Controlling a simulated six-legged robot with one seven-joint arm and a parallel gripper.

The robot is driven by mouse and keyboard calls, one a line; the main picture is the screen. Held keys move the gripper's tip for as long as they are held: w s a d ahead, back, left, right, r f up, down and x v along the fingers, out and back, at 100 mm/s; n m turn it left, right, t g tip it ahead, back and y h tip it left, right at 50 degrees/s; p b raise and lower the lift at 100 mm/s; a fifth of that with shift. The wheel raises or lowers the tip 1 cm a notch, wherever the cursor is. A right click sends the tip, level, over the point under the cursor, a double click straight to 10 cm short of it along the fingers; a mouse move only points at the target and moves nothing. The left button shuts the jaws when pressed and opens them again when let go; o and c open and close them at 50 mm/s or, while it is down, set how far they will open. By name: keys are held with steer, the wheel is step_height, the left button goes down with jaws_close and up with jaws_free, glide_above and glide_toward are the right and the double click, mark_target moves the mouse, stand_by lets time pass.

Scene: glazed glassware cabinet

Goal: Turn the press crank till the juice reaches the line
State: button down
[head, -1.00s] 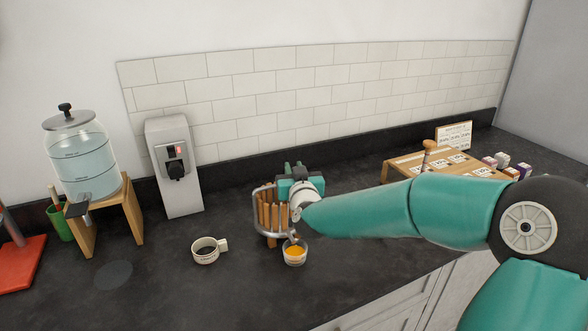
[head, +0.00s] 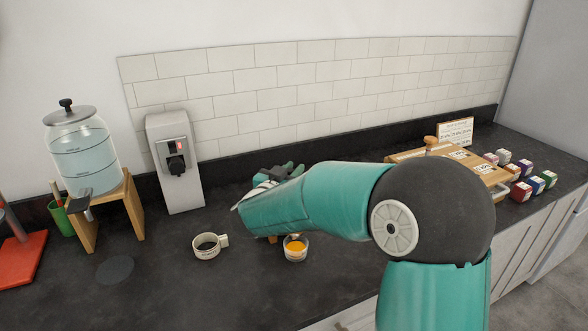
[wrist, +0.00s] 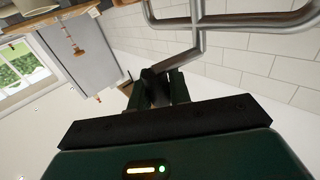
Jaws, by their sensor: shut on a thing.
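The press is mostly hidden behind my arm in the head view; a bit of its wooden base (head: 272,239) shows. A small clear glass (head: 295,249) with orange juice stands at its front right; I cannot make out the line on it. My gripper (head: 283,171) is above the press, partly hidden by my forearm. In the wrist view, its dark fingers (wrist: 160,91) are shut on the end of a grey metal bar, the crank (wrist: 178,61). Thicker grey metal tubing (wrist: 250,20) runs past above the fingers.
A white cup (head: 208,246) with dark contents stands left of the glass. Further left are a grey dispenser (head: 175,165) and a water jar (head: 82,150) on a wooden stand (head: 131,205). A wooden board (head: 405,155) and several small boxes (head: 522,191) lie at right.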

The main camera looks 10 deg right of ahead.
steer(key=m+g+h, duration=0.1)
steer(key=g, duration=0.1)
steer(key=a+m+g+h, duration=0.1)
steer(key=m+g+h, duration=0.1)
steer(key=s+a+m+g+h, duration=0.1)
steer(key=m+g+h, duration=0.1)
steer(key=shift+a+f+g, duration=0.1)
steer(key=shift+f+g, duration=0.05)
steer(key=shift+g, duration=0.25)
steer(key=m+g+h, duration=0.1)
steer(key=m+g, duration=0.1)
steer(key=a+m+g+h, duration=0.1)
steer(key=m+g, duration=0.1)
steer(key=g, duration=0.1)
steer(key=shift+a+g, duration=0.2)
steer(key=shift+g, duration=0.1)
steer(key=shift+a+m+g, duration=0.25)
steer(key=shift+m+g, duration=0.5)
steer(key=shift+g, duration=0.4)
steer(key=shift+a+m+g, duration=0.2)
steer(key=shift+m+g, duration=0.55)
steer(key=shift+g, duration=0.4)
steer(key=c, duration=1.3)
jaws_free()
